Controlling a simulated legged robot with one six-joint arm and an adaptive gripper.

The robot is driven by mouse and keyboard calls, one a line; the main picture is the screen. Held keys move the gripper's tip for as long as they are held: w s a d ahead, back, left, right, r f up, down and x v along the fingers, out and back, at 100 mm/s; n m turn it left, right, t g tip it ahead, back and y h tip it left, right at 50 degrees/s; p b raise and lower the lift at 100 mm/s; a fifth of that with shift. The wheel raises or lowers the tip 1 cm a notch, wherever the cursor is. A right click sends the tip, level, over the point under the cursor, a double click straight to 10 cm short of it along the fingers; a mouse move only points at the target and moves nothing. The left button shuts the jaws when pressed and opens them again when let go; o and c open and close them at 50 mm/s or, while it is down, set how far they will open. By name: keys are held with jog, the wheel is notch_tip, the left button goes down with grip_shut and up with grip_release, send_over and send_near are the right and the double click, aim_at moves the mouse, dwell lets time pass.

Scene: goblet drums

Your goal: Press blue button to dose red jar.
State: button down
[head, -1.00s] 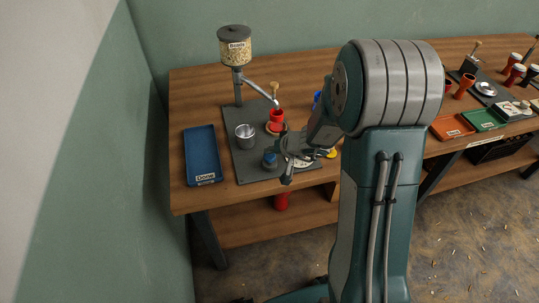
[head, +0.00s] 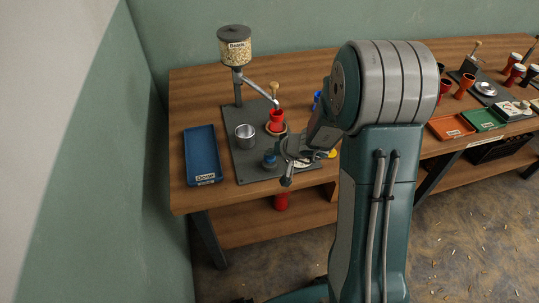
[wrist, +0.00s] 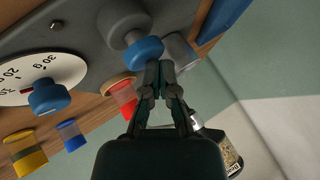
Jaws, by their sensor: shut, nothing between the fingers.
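The blue button (head: 269,156) is a round blue cap on a grey base at the front of the dark dosing plate (head: 252,168). It also shows in the wrist view (wrist: 143,50). The red jar (head: 277,117) stands upright under the spout of the bead dispenser (head: 236,48), and shows behind my fingers in the wrist view (wrist: 122,95).
A metal cup (head: 245,138) stands left of the red jar. A white dial (wrist: 62,70) with a blue knob (wrist: 48,97) is beside the button. Blue (wrist: 72,135) and yellow (wrist: 26,155) jars stand beyond it. A blue tray marked Done (head: 200,150) lies left.

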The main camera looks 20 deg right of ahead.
aim_at(270, 157)
jog(key=shift+f, duration=0.7)
dwell(0.6)
jog(key=shift+r, duration=1.45)
jog(key=shift+r, duration=2.55)
